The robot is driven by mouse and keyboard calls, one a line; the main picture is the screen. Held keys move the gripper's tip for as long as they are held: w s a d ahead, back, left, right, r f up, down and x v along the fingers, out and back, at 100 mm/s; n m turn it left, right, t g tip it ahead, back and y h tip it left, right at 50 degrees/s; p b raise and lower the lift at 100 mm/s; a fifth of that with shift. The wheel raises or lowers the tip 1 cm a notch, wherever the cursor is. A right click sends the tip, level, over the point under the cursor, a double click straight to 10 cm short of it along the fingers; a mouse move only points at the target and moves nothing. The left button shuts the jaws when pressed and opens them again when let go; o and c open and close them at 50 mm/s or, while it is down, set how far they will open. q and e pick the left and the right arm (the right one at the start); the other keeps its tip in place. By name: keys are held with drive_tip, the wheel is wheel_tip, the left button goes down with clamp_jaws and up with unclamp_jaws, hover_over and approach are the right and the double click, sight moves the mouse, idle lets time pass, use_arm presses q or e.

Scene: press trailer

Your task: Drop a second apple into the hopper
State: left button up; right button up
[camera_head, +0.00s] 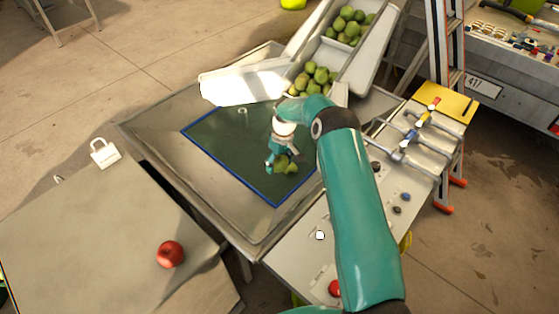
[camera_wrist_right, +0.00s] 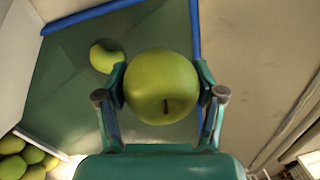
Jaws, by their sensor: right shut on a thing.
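My right gripper (camera_head: 279,160) is over the dark green, blue-edged floor (camera_head: 222,140) of a wide grey metal basin, which appears to be the hopper. In the right wrist view my right gripper (camera_wrist_right: 162,95) is shut on a green apple (camera_wrist_right: 160,88), with a finger on each side. Another green apple (camera_wrist_right: 107,57) lies on the green floor beyond it, partly hidden by a finger. In the head view green apples (camera_head: 290,168) show close together by the fingers. How high the held one is, I cannot tell. My left gripper is out of view.
A sloped white chute (camera_head: 372,62) holds several green apples (camera_head: 312,78). A control panel with a red button (camera_head: 335,288) and levers (camera_head: 408,140) lies right, beside a ladder (camera_head: 447,60).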

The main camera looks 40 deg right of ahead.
drive_tip(key=o, duration=1.3)
drive_tip(key=shift+r, duration=0.1)
drive_tip(key=r, duration=0.7)
drive_tip(key=d+r, duration=0.1)
drive_tip(key=r, duration=0.3)
drive_tip(key=shift+d+r, duration=0.1)
drive_tip(key=shift+r, duration=0.25)
